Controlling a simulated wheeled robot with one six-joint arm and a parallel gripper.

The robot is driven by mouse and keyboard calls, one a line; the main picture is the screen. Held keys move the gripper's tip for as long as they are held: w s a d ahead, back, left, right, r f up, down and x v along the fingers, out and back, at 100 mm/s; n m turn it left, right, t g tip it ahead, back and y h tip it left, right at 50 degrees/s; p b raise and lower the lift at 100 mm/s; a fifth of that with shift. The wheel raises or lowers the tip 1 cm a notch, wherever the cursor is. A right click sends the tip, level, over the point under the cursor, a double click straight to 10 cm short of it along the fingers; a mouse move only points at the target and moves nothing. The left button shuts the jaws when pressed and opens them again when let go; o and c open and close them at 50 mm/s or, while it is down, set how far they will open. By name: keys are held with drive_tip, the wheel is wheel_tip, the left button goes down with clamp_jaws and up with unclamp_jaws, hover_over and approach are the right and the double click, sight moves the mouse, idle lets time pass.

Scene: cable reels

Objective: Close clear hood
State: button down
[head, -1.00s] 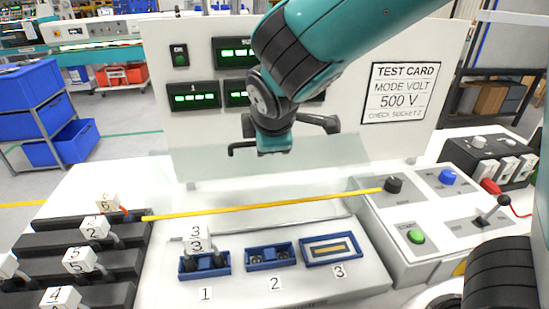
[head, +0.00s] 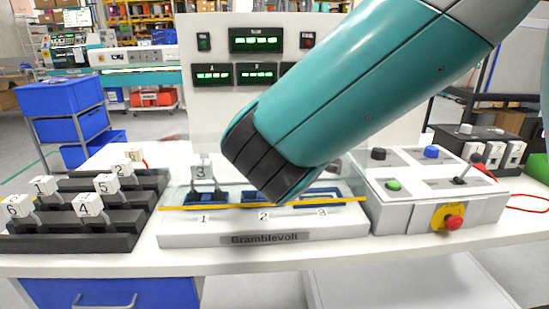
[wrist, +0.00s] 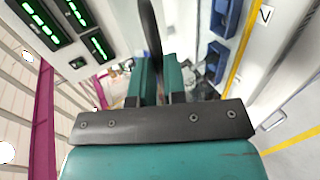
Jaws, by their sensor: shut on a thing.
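The clear hood shows mainly by its yellow front edge (head: 182,207). In the head view this edge runs low across the front of the socket base (head: 190,239), in front of the numbered blue sockets. I cannot tell whether it touches the base. My arm covers the hood's middle and hides my gripper in the head view. In the wrist view my gripper (wrist: 162,72) is shut on a narrow dark bar (wrist: 150,28), whose attachment is unclear. It sits between the display panel and the yellow edge (wrist: 243,62), apart from that edge.
A white plug block marked 3 (head: 201,173) stands at socket 1. Black racks (head: 105,226) with numbered plugs are at left. A control box (head: 400,190) with knobs and a red stop button stands at right. The display panel (head: 222,40) rises behind.

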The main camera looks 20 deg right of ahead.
drive_tip(key=shift+s+a+f+b, duration=0.1)
drive_tip(key=shift+s+f+b, duration=0.4)
drive_tip(key=shift+f, duration=0.35)
drive_tip(key=shift+s, duration=0.1)
drive_tip(key=c, duration=1.2)
unclamp_jaws()
drive_tip(key=shift+o, duration=0.2)
drive_tip(key=v, duration=1.7)
drive_tip(key=shift+r, duration=0.15)
